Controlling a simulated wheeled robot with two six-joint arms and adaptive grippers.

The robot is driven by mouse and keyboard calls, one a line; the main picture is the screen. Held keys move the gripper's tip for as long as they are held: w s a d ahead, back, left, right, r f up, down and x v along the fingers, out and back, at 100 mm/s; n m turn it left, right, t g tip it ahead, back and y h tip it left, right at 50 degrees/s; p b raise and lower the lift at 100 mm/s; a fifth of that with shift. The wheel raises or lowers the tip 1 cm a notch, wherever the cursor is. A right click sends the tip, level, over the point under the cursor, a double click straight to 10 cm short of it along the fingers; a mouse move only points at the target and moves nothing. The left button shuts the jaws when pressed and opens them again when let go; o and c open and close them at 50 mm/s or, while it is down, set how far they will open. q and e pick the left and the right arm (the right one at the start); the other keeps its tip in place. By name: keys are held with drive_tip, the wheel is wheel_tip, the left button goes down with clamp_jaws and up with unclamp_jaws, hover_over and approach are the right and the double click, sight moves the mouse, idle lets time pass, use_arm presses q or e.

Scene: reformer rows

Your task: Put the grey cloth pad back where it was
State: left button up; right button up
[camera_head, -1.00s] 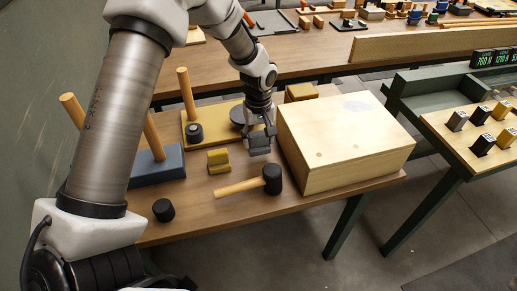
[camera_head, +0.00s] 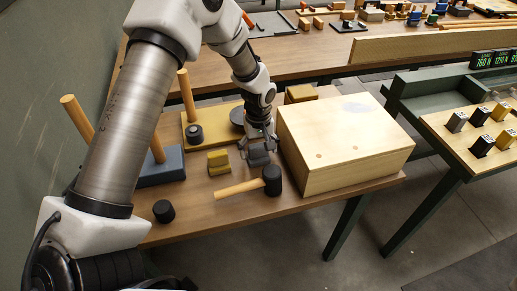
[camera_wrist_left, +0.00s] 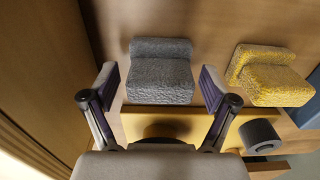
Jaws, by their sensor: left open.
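The grey cloth pad (camera_head: 259,157) appears to rest on the brown wooden table between the yellow pad and the pale wooden box. It also shows in the left wrist view (camera_wrist_left: 160,76), a rough grey block with a raised back. My left gripper (camera_head: 259,149) is open just above the pad. In the left wrist view its two fingers (camera_wrist_left: 158,84) stand apart, one on each side of the pad, with gaps showing. My right gripper is not in view.
A yellow pad (camera_head: 218,162) lies to the left and a black-headed mallet (camera_head: 240,187) in front. The pale box (camera_head: 345,145) stands close on the right. A yellow board (camera_head: 195,116) with a peg lies behind. A black cylinder (camera_head: 164,211) stands near the front.

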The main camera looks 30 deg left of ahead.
sight(258, 145)
use_arm(q)
wheel_tip(258, 145, up, 12)
drive_tip(key=shift+r+b, duration=0.2)
drive_tip(key=shift+b, duration=0.25)
drive_tip(key=shift+f, duration=0.1)
